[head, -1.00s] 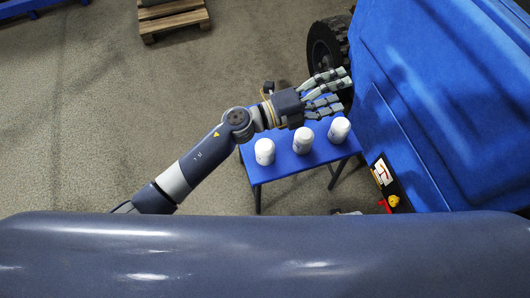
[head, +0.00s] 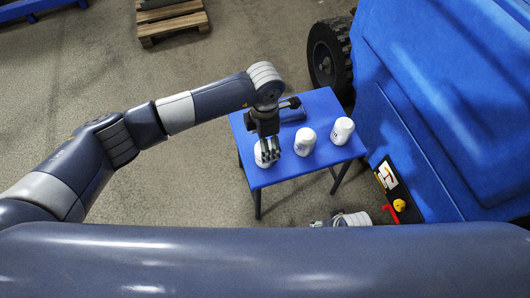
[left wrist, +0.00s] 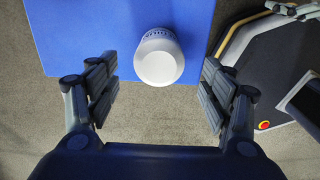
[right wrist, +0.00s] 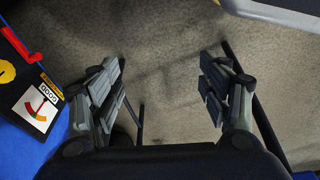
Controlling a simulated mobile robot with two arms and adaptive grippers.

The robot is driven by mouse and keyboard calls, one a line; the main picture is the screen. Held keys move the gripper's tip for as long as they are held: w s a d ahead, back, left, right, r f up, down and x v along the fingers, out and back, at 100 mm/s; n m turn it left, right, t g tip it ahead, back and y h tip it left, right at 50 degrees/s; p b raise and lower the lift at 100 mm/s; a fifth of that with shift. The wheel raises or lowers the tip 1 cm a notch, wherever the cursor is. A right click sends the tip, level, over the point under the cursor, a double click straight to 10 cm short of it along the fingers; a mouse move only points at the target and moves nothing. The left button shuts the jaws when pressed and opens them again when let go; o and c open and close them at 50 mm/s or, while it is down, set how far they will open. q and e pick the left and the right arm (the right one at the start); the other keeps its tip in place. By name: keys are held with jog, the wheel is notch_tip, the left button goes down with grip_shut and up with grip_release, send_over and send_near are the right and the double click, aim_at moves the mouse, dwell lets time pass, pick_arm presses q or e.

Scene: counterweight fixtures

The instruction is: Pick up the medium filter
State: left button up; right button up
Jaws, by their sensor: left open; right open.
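Three white filters stand upright in a row on a small blue table. In the head view the left filter (head: 262,160) is partly hidden by my left gripper (head: 268,150), the middle filter (head: 305,142) is clear, and the right filter (head: 342,130) is nearest the blue machine. I cannot tell from sizes which is the medium one. In the left wrist view one white filter (left wrist: 158,60) lies ahead, between the open, empty fingers and apart from both. My right gripper (right wrist: 165,85) is open and empty, with bare floor between its fingers.
The blue table (head: 290,172) has free room at its front. The large blue machine (head: 440,110) with a wheel (head: 330,55) stands close on the right. Its panel (head: 392,180) has a red lever and yellow knob. A wooden pallet (head: 172,25) lies at the back.

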pick_arm(q)
notch_tip(320, 180, down, 7)
jog(key=shift+w+d+f+b, duration=0.1)
jog(key=shift+d+f+b, duration=0.05)
jog(key=shift+b, duration=0.4)
jog(key=shift+f, duration=0.3)
pick_arm(e)
jog(key=r, duration=0.2)
jog(key=w+r, duration=0.1)
jog(key=r, duration=0.1)
jog(key=shift+r, duration=0.3)
pick_arm(q)
jog(key=c, duration=1.3)
pick_arm(e)
jog(key=shift+s, duration=0.1)
